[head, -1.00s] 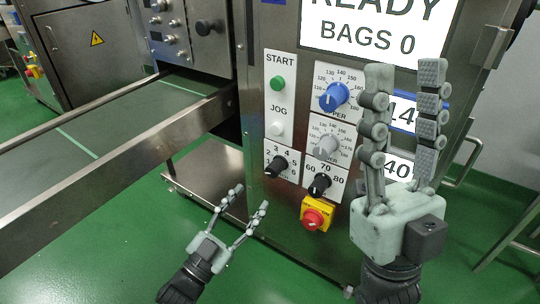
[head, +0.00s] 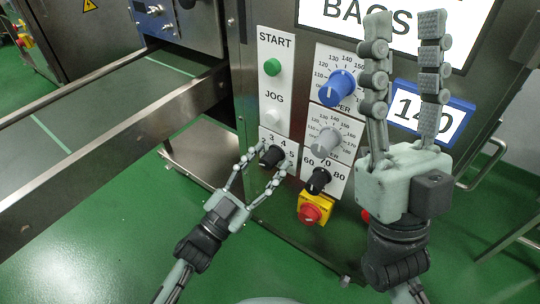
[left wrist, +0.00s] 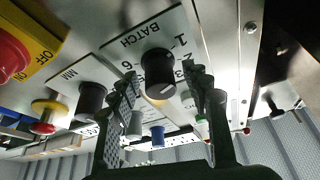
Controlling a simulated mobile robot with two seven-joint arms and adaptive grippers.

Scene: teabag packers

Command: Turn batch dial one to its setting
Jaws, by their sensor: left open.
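The batch dial (head: 271,156) is a black knob on a white plate with numbers, low on the steel panel below the JOG button. In the left wrist view the same dial (left wrist: 158,72) sits under the word BATCH, with a pale mark on its face. My left gripper (head: 266,163) is open, with its fingertips at either side of the dial in both views. I cannot tell whether they touch it. The fingers hide part of the number scale. My right gripper (head: 404,20) is open and empty, raised in front of the panel's right part.
Close by are a black dial marked 60 to 80 (head: 318,181), a red stop knob on yellow (head: 311,213), a grey dial (head: 327,142), a blue dial (head: 337,88) and the green START button (head: 272,67). A conveyor (head: 90,120) runs at the left.

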